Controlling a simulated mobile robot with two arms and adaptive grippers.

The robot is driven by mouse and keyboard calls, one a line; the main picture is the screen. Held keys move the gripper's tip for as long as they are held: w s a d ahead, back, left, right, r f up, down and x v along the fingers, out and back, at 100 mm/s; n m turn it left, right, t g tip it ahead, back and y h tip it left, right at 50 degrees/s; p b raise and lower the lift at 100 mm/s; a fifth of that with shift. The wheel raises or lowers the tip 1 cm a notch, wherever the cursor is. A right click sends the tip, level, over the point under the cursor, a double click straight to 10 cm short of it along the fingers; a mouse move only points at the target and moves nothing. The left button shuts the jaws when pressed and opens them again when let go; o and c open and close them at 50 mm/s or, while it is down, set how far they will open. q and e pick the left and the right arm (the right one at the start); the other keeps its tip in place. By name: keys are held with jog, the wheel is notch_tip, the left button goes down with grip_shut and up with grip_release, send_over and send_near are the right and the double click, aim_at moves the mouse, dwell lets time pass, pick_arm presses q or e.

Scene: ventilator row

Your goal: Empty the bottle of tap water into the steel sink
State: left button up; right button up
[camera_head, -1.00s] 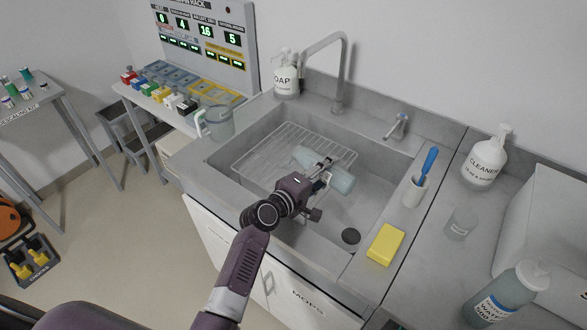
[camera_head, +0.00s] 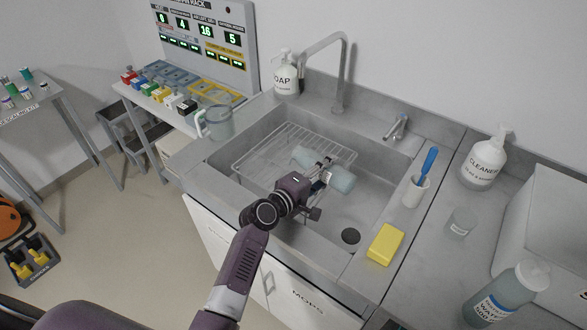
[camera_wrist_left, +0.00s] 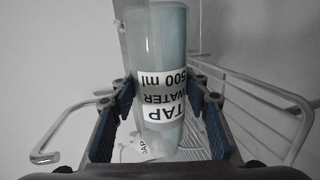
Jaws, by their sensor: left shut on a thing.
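My left gripper (camera_head: 322,170) is shut around the middle of a pale blue-green translucent bottle (camera_head: 342,181) over the steel sink (camera_head: 375,165). The bottle lies nearly level in the head view, its two ends sticking out on either side of the fingers. In the left wrist view the bottle (camera_wrist_left: 158,40) stands between the two finger pads of the gripper (camera_wrist_left: 160,108), and its label TAP WATER 500 ml reads upside down. I cannot tell how much water is inside, and no stream shows. My right gripper is not in view.
A wire rack (camera_head: 265,150) sits in the sink's left part and a drain (camera_head: 350,236) at its lower right. The faucet (camera_head: 342,75) and soap bottle (camera_head: 286,75) stand behind. A yellow sponge (camera_head: 385,244), brush cup (camera_head: 416,190) and cleaner bottle (camera_head: 483,163) are on the right.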

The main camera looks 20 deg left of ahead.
pick_arm(q)
jog(key=shift+w+a+r+n+h+p, duration=0.15)
jog(key=shift+a+n+p, duration=0.1)
jog(key=shift+n, duration=0.35)
jog(key=shift+w+a+f+n+h+p, duration=0.1)
jog(key=shift+a+n+h, duration=0.1)
jog(key=shift+n, duration=0.4)
dwell(3.6)
